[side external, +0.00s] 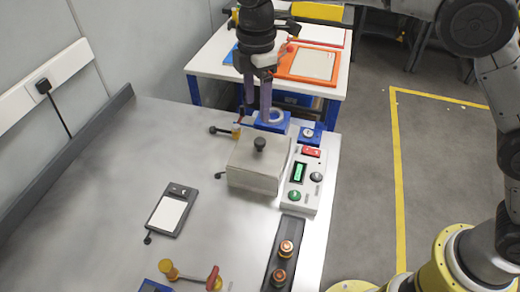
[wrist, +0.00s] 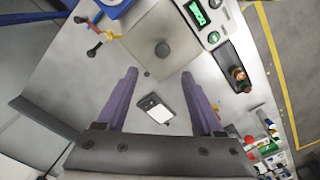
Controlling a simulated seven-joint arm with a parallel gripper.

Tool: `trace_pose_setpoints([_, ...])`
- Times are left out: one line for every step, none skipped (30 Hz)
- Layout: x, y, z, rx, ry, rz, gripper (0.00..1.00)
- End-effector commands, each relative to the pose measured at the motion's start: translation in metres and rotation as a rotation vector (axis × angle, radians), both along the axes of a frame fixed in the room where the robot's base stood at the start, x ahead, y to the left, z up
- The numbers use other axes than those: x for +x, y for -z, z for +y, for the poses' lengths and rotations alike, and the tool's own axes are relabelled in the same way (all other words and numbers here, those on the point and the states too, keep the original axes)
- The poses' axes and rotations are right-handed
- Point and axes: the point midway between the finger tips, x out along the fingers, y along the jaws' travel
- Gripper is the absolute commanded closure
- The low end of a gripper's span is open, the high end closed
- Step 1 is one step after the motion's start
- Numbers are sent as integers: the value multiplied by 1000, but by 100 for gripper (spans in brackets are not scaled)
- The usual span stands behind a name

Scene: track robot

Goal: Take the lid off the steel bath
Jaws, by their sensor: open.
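The steel bath (side external: 252,183) is a box on the grey bench, closed by a flat lid (side external: 243,154) with a dark round knob (side external: 260,144) on top. In the wrist view the lid (wrist: 150,30) and its knob (wrist: 162,49) lie beyond my fingertips. My gripper (side external: 258,112) points down above the bench, above and behind the bath in the side view. Its two purple fingers are spread apart with nothing between them, as the wrist view (wrist: 159,75) shows. The knob is clear of the fingers. The inside of the bath is hidden.
A control box (side external: 303,180) with a green display stands right beside the bath. A blue block with a ring (side external: 272,120) and small valves (side external: 224,130) are behind it. A handheld meter (side external: 171,211) lies left. A dark strip with knobs (side external: 283,252) is in front. The left bench is mostly clear.

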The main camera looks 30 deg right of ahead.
Motion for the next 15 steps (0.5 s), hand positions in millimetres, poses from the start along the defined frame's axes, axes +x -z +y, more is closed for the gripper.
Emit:
trace_pose_setpoints([-1, 11, -1, -3, 1, 6, 31])
trace_pose_setpoints([-1, 17, -1, -3, 1, 6, 31])
trace_pose_setpoints([-1, 25, -1, -3, 1, 5, 31])
trace_pose_setpoints([-1, 31, -1, -3, 2, 5, 31])
trace_pose_setpoints([-1, 36, -1, -2, 2, 5, 31])
trace_pose_setpoints([-1, 43, -2, -2, 2, 5, 31])
trace_pose_setpoints([-1, 48, -1, -2, 2, 4, 31])
trace_pose_setpoints([-1, 52, -1, -2, 2, 4, 31])
trace_pose_setpoints([-1, 57, -1, -1, 2, 3, 31])
trace_pose_setpoints([-1, 60, -1, -1, 2, 2, 31])
trace_pose_setpoints([-1, 62, -1, -1, 2, 2, 31])
trace_pose_setpoints([-1, 65, -1, 0, 2, 1, 31])
trace_pose_setpoints([-1, 66, -1, 0, 2, 1, 31])
trace_pose_setpoints([-1, 67, -1, -1, 2, 1, 31])
trace_pose_setpoints([-1, 70, -2, -1, 2, 2, 31])
